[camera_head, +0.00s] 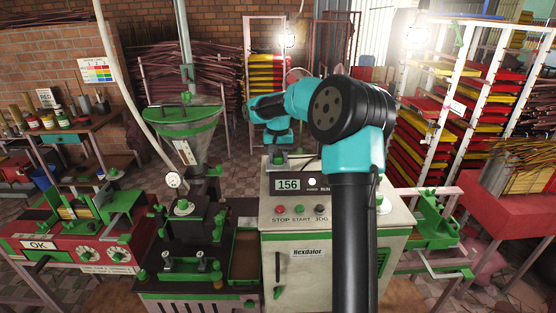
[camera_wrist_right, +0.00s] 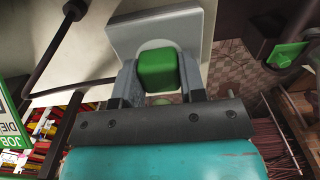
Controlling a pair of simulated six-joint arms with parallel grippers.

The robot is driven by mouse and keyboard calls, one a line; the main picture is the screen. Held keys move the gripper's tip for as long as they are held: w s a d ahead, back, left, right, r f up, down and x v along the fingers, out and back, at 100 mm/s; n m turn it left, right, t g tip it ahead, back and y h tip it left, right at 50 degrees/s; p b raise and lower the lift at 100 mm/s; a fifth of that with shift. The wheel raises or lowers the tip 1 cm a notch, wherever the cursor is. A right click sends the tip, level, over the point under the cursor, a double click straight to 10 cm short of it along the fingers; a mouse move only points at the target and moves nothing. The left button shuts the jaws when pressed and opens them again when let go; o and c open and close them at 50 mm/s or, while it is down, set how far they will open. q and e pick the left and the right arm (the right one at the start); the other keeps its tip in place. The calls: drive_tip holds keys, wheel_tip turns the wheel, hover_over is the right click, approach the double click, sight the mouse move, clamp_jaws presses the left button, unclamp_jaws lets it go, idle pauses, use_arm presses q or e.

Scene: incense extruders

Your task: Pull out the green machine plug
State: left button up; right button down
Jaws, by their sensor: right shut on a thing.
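In the right wrist view, the green plug (camera_wrist_right: 157,70) is a green block between the two grey fingers of my right gripper (camera_wrist_right: 160,78). The gripper is shut on it. Behind the plug are a pale round socket face and a grey square plate (camera_wrist_right: 122,38). I cannot tell whether the plug is still seated in the socket. In the head view, my right arm reaches over the pale Hexdalor cabinet (camera_head: 335,245), its teal wrist near the cabinet's back edge. The gripper's fingertips are hard to make out there. My left gripper is not in view.
A green-rimmed hopper (camera_head: 185,125) stands on the dark extruder (camera_head: 185,235) left of the cabinet. A red bench (camera_head: 75,250) is at the left, and a green-railed stand (camera_head: 435,220) is at the right. Racks of red and yellow trays (camera_head: 405,150) stand behind.

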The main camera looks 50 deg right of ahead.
sight(278, 155)
drive_tip(key=shift+r, duration=0.15)
drive_tip(key=shift+r, duration=2.7)
drive_tip(key=shift+r, duration=0.2)
